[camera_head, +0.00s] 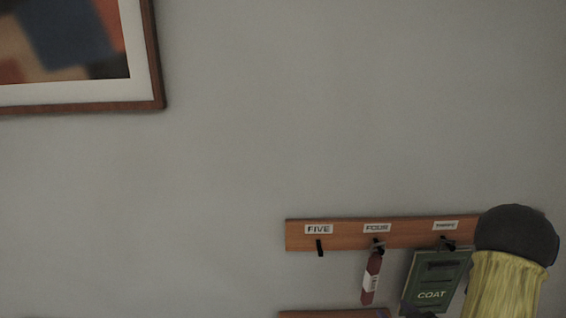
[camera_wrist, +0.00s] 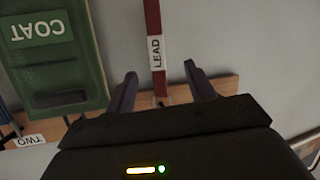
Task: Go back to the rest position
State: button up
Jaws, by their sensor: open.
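My gripper (camera_wrist: 160,83) is open in the wrist view, with its dark fingers on either side of a red strap labelled LEAD (camera_wrist: 153,18). Gaps show between the strap and both fingers. In the head view the red strap (camera_head: 367,296) hangs from the hook under the label FOUR on a wooden hook board (camera_head: 345,238). Dark purple tips, probably my gripper's fingers, show at the bottom edge near the strap's lower end.
A green COAT piece (camera_head: 438,268) hangs right of the strap; it also shows in the wrist view (camera_wrist: 55,65). The FIVE hook (camera_head: 320,248) is empty. A second wooden edge (camera_head: 320,314) lies below. A framed picture (camera_head: 158,60) hangs upper left. Bare wall fills the middle.

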jog(key=s+a+r+m+g+h, duration=0.1)
jog(key=s+a+r+m+g, duration=0.1)
jog(key=s+a+g, duration=0.3)
jog(key=s+a+r+m+g+h, duration=0.2)
jog(key=s+a+r+g, duration=0.2)
jog(key=s+a+g, duration=0.2)
jog(key=a, duration=0.2)
jog(key=shift+s+a+r, duration=0.35)
jog(key=shift+s+a, duration=0.05)
dwell(0.7)
dwell(0.4)
